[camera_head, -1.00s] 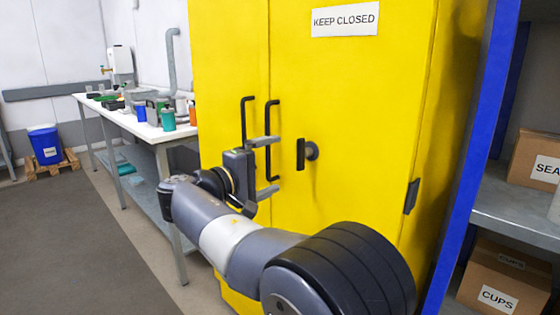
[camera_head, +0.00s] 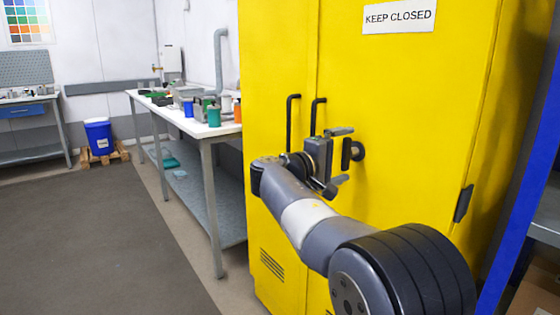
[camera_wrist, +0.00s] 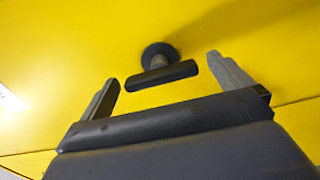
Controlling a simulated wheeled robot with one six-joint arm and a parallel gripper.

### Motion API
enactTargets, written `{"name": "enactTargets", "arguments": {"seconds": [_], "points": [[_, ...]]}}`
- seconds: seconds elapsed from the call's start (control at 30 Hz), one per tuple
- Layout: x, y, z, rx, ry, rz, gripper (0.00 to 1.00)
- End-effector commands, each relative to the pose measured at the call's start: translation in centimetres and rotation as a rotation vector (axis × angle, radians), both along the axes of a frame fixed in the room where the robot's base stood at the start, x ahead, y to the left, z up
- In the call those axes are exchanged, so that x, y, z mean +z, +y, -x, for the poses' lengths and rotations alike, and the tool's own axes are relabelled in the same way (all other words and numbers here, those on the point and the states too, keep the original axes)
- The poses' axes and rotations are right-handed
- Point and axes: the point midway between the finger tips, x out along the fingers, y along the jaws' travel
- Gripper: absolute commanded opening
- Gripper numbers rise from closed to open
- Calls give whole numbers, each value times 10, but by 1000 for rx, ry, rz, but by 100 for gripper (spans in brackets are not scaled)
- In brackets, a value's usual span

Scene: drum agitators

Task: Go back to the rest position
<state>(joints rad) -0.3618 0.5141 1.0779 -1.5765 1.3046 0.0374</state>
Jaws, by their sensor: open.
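My gripper (camera_head: 341,156) is open and empty in front of the yellow cabinet (camera_head: 410,110) in the head view. Its two fingers are spread apart, one above the other. A black turn handle (camera_head: 352,153) on the cabinet door lies just beyond the fingers. In the wrist view the handle (camera_wrist: 160,75) shows ahead, between and beyond the open fingertips (camera_wrist: 161,74), and it looks apart from them. Two black vertical pull handles sit left of it, the right one (camera_head: 318,115) partly behind my gripper. Both cabinet doors look shut.
A white-topped bench (camera_head: 222,130) with bottles and jars stands left of the cabinet. A blue drum (camera_head: 99,138) on a pallet stands at the far left. A blue post (camera_head: 525,180) and shelving edge the right. The grey floor (camera_head: 90,240) at left is clear.

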Motion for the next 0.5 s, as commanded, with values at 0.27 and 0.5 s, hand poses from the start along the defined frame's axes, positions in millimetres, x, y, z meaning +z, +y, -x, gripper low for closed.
{"name": "enactTargets", "arguments": {"seconds": [0.27, 0.5], "points": [[1, -13, -10, 1, 17, 12, 98], [0, -13, -10, 1, 23, 16, 98]]}}
